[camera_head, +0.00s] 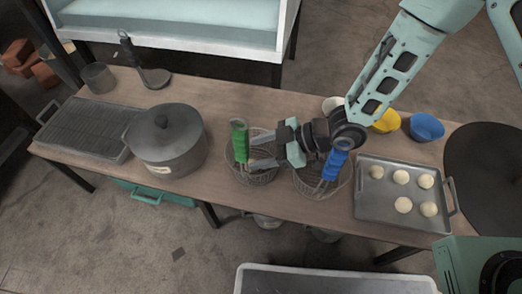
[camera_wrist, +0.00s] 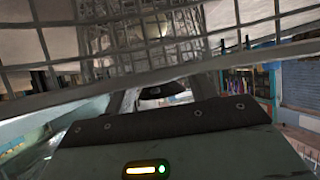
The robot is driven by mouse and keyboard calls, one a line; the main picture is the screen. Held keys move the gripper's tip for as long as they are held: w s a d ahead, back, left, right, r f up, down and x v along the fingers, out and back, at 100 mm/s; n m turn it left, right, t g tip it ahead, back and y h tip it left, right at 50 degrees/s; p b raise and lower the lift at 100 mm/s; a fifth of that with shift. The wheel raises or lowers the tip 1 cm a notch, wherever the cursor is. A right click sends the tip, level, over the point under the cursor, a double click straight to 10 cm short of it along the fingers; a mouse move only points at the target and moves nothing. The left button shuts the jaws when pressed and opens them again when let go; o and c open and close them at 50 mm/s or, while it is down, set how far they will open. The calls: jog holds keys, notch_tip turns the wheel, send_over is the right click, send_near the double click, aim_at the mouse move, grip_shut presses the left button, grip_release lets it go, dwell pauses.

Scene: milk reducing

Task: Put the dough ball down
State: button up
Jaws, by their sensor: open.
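Several pale dough balls (camera_head: 403,205) rest on a grey metal tray (camera_head: 376,207) at the right of the table. My gripper (camera_head: 252,151) is open, left of the tray, with its fingers pointing left over the wire basket with a green handle (camera_head: 240,143). No dough ball shows between its fingers, though the view there is small. I cannot tell whether the fingers touch the basket.
A second wire basket with a blue handle (camera_head: 334,166) stands under my wrist, beside the first. A lidded grey pot (camera_head: 168,140) and a ridged grill plate (camera_head: 85,130) are at the left. Yellow (camera_head: 387,121) and blue (camera_head: 426,127) bowls stand behind the tray.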

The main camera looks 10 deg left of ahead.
jog(key=p+v, duration=0.4)
jog(key=v, duration=0.8)
jog(key=shift+r, duration=0.15)
